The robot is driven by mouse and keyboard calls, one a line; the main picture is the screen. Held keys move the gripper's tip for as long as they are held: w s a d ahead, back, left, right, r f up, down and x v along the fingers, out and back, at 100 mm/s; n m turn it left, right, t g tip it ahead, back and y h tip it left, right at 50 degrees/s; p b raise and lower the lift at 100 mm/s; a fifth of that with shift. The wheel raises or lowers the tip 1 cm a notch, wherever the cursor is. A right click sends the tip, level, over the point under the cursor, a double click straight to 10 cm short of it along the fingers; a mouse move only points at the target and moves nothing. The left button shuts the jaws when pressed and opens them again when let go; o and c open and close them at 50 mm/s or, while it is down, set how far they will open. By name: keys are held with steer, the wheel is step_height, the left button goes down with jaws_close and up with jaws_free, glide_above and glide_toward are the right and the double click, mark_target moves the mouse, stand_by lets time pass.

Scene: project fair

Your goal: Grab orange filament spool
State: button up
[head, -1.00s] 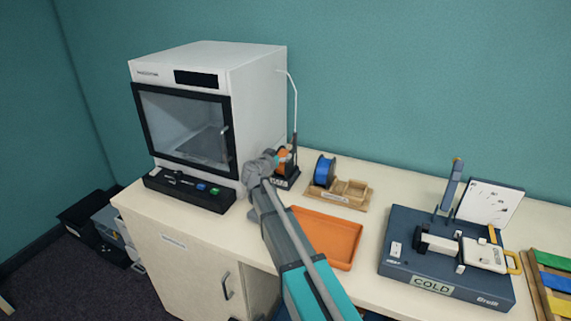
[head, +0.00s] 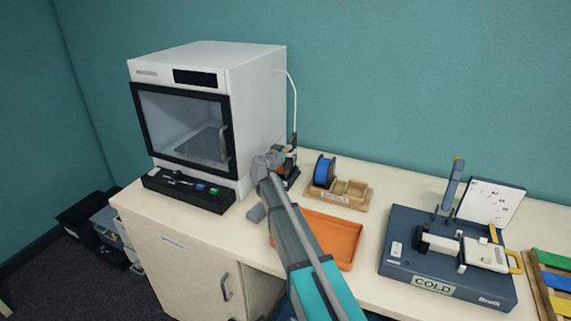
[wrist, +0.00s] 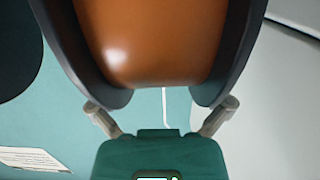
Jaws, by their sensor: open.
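The orange filament spool (wrist: 150,40) fills the upper middle of the wrist view, with a dark flange on each side. In the head view only a sliver of the orange spool (head: 282,148) shows behind my wrist, by the dark stand beside the printer. My gripper (wrist: 161,104) is open. Its two fingers show at the lower ends of the flanges, one to each side, and the space between them holds nothing. Whether the fingers touch the flanges I cannot tell. In the head view the fingers are hidden behind my wrist.
The white printer (head: 262,100) stands close on the left. A blue spool (head: 324,170) sits on a wooden holder (head: 338,198) to the right. An orange tray (head: 340,240) lies in front, and a dark blue COLD unit (head: 400,268) stands farther right.

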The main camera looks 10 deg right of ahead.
stand_by(0.3)
steer(key=c, duration=1.2)
steer(key=shift+r, duration=0.2)
step_height(320, 180, up, 3)
steer(key=p, duration=0.3)
steer(key=shift+s+a+r+p, duration=1.3)
steer(key=shift+s+r+p, duration=0.35)
steer(key=shift+s, duration=0.3)
steer(key=shift+s+a+r+p, duration=1.3)
steer(key=shift+s+r+p, duration=0.35)
steer(key=shift+s, duration=0.25)
steer(key=shift+s+a+r+p, duration=1.3)
steer(key=shift+s+r+p, duration=0.25)
steer(key=shift+s+p, duration=0.3)
steer(key=shift+s, duration=0.1)
